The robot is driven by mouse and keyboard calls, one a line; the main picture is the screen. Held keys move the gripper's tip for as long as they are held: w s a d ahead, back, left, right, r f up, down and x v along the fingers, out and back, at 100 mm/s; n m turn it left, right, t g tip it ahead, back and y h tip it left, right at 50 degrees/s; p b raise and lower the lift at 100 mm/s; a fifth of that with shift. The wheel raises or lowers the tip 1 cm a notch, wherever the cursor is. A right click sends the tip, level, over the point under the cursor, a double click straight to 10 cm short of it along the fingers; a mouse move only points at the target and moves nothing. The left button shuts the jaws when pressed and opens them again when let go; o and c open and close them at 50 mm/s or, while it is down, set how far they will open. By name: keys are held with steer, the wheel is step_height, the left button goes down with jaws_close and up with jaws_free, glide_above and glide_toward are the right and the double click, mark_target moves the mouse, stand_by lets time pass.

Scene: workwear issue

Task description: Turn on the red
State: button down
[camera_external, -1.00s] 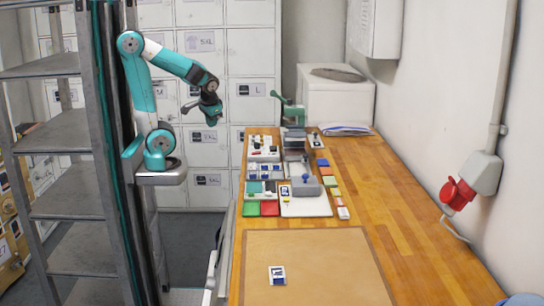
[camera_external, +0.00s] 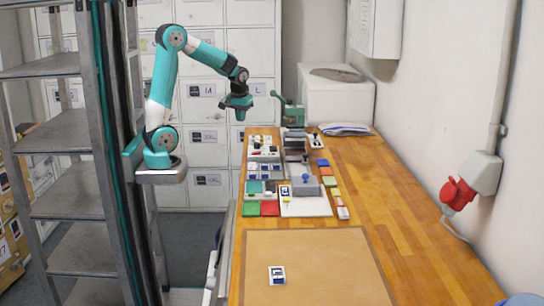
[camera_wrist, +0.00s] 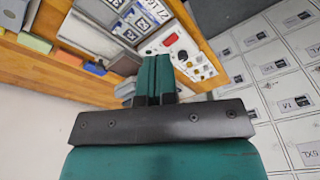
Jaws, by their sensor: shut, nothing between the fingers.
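A white panel (camera_wrist: 181,58) with a red switch-like part (camera_wrist: 170,39) and several small knobs shows beyond my fingertips in the wrist view. In the external view the panel (camera_external: 262,142) is small at the back left of the wooden table, and its red part is too small to make out clearly. My gripper (camera_external: 237,115) points down above the table's back left edge, apart from the panel. In the wrist view my gripper's fingers (camera_wrist: 154,80) are together with nothing between them. Whether the red part is on or off cannot be told.
The wooden table (camera_external: 390,225) holds trays, green and red pads (camera_external: 270,208), and a brown mat (camera_external: 310,275) with a small card (camera_external: 277,275). A teal clamp-like tool (camera_external: 290,110) stands at the back. Grey lockers (camera_external: 200,100) stand behind. A red wall plug (camera_external: 457,193) is at right.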

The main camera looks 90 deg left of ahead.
steer(key=w+a+f+n+h, duration=0.1)
steer(key=w+a+f+n, duration=0.2)
steer(key=a, duration=0.4)
steer(key=n+t+h, duration=0.1)
steer(key=n, duration=0.2)
glide_above(259, 152)
steer(key=s, duration=0.2)
step_height(259, 152, down, 2)
steer(key=shift+a+f+p, duration=0.1)
steer(key=shift+f+p, duration=0.05)
steer(key=shift+p, duration=0.15)
steer(key=f+p, duration=0.1)
steer(key=f, duration=0.3)
steer(key=w+f+p, duration=0.1)
steer(key=f, duration=0.4)
steer(key=w+f+p, duration=0.1)
steer(key=f, duration=0.4)
steer(key=shift+p, duration=0.3)
steer(key=shift+f+g, duration=0.25)
steer(key=shift+g, duration=0.05)
steer(key=shift+s, duration=0.1)
